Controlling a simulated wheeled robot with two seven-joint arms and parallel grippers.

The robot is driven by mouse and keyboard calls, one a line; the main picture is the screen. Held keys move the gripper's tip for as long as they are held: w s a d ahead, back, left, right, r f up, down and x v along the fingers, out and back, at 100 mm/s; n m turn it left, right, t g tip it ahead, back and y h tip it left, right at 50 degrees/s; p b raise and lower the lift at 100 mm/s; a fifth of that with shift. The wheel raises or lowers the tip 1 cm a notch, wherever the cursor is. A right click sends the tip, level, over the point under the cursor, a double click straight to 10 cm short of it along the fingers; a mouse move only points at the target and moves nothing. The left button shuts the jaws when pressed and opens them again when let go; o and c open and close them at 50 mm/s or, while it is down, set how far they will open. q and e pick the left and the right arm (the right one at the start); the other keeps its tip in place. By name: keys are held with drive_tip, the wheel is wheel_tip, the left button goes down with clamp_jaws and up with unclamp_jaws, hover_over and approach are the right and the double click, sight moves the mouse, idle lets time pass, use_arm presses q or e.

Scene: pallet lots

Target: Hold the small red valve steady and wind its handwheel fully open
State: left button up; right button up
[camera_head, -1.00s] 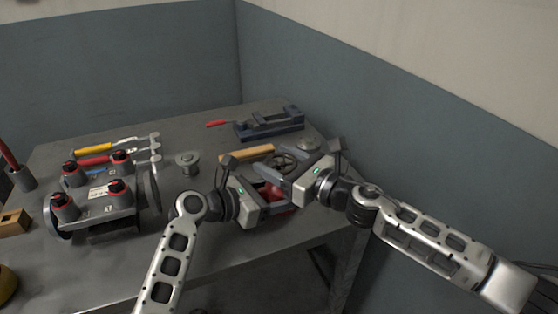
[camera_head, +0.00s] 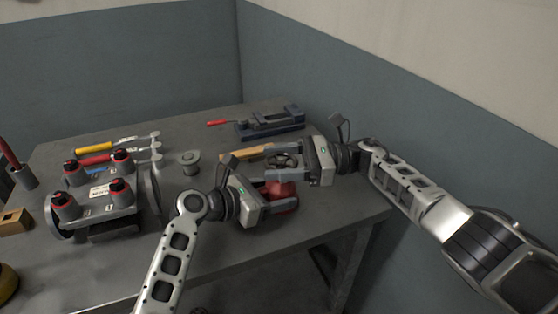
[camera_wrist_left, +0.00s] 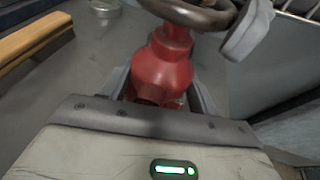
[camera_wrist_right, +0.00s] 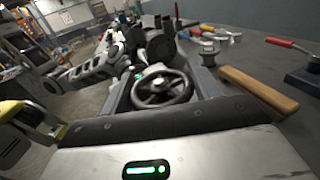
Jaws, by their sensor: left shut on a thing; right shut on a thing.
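The small red valve (camera_head: 284,192) stands near the right part of the bench, partly hidden behind my grippers. In the left wrist view its red body (camera_wrist_left: 163,72) sits between the fingers of my left gripper (camera_wrist_left: 160,88), which is shut on it low down. The dark round handwheel (camera_wrist_right: 162,88) is on top of the valve. My right gripper (camera_head: 284,168) is at handwheel height, with its fingers on either side of the rim, shut on the wheel. One of its fingertips (camera_wrist_left: 248,30) shows beside the wheel in the left wrist view.
A wooden-handled tool (camera_head: 245,153) lies just behind the valve. A blue vise-like block (camera_head: 270,123) with a red handle is at the back. A flanged fixture with red-ringed knobs (camera_head: 105,205) and a small metal spool (camera_head: 188,160) stand to the left.

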sight(279, 161)
drive_tip(key=shift+d+f+n+g, duration=0.1)
drive_tip(key=shift+n+g, duration=0.4)
drive_tip(key=shift+g, duration=0.3)
drive_tip(key=o, duration=1)
drive_tip(key=shift+r, duration=0.2)
wheel_tip(279, 161, up, 10)
drive_tip(key=shift+f, duration=0.15)
